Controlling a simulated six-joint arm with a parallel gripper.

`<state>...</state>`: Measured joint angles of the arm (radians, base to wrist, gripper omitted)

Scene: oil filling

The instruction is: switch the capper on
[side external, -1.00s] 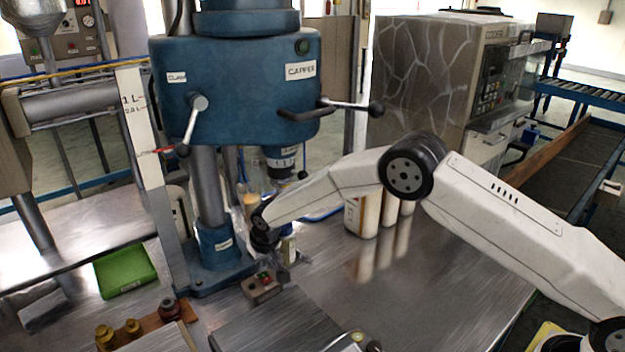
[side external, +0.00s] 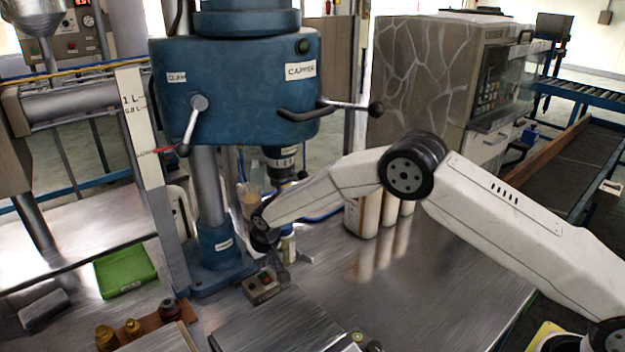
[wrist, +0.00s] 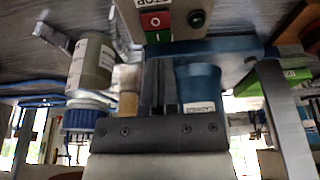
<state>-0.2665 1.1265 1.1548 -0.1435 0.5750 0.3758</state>
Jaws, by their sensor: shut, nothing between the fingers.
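The capper (side external: 235,85) is a blue machine on a grey column with a blue base (side external: 222,243). A small control box (side external: 262,288) with a red and a green button stands on the bench in front of the base. In the wrist view the box (wrist: 128,22) is at the top, with a red O button (wrist: 156,21), a green I button (wrist: 158,36) and a dark round knob (wrist: 197,19). My gripper (wrist: 160,68) is shut and empty, its fingertips pointing at the box just below the green button. I cannot tell whether they touch. In the side view my gripper (side external: 277,262) is just behind the box.
A bottle with a blue cap (wrist: 85,118) is close left of my fingers in the wrist view. White bottles (side external: 362,217) stand behind my arm. A green tray (side external: 125,272) and a rack of brass parts (side external: 133,328) are at left. The bench is clear at right.

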